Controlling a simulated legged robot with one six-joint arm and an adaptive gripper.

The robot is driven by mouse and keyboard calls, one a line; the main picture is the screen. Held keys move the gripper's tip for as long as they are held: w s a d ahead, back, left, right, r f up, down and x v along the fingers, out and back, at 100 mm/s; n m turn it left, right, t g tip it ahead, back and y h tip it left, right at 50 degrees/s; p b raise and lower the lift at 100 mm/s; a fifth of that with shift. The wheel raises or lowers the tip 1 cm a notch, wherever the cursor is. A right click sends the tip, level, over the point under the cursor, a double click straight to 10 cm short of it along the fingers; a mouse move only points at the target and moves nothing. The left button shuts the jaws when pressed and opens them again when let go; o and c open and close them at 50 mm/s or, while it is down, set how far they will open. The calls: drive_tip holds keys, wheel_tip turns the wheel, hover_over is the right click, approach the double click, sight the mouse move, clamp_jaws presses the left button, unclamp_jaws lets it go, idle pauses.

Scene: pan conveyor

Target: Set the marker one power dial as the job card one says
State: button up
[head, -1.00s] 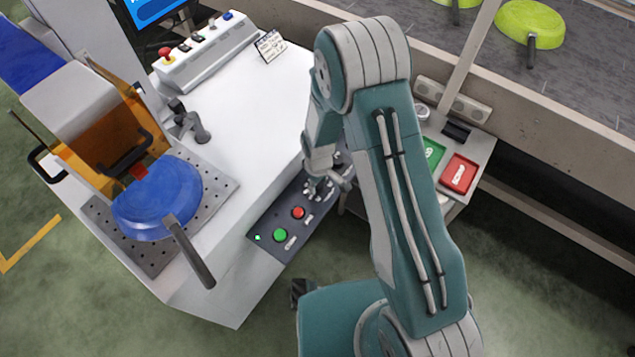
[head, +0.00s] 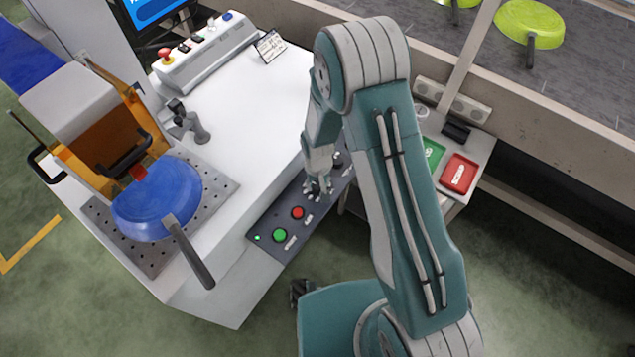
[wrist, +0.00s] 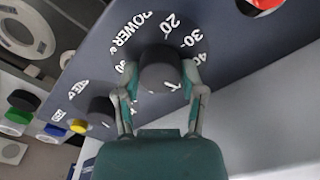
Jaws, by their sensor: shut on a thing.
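The power dial (wrist: 160,70) is a dark round knob on a dark panel, with "POWER" and numbers such as 20, 30 and 40 around it. My gripper (wrist: 160,88) is shut on this dial, one finger on each side. Its exact pointer setting is hard to read. In the head view my gripper (head: 318,190) is at the control panel (head: 262,225) on the front of the white marker table (head: 245,110), and it hides the dial. A small card (head: 270,46) stands at the table's back; its writing is too small to read.
A second dark dial (wrist: 101,111) is beside the power dial. A green button (head: 280,235) and a red button (head: 297,213) are on the panel. A blue pan (head: 160,198) sits on the perforated plate at left, its handle sticking out. A red tray (head: 459,173) is at right.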

drive_tip(key=shift+f, duration=0.1)
idle(0.3)
drive_tip(key=o, duration=1.1)
drive_tip(key=shift+o, duration=0.2)
drive_tip(key=shift+a, duration=0.1)
wheel_tip(320, 180, up, 12)
wheel_tip(320, 180, up, 10)
drive_tip(key=t, duration=0.1)
hover_over(317, 184)
drive_tip(key=s+d, duration=0.1)
drive_tip(key=d, duration=0.2)
drive_tip(key=s+d+r+m+t, duration=0.15)
drive_tip(key=s+d+r, duration=0.3)
drive_tip(key=r, duration=0.45)
drive_tip(key=s+d+r+t, duration=0.1)
drive_tip(key=s+d+r, duration=0.1)
drive_tip(key=s+r, duration=0.2)
drive_tip(key=s+d+r+t, duration=0.2)
drive_tip(key=s+r, duration=0.3)
drive_tip(key=s, duration=0.4)
drive_tip(key=shift+s+d+r+m, duration=0.15)
drive_tip(key=shift+s+d+m, duration=0.25)
drive_tip(key=shift+d, duration=0.25)
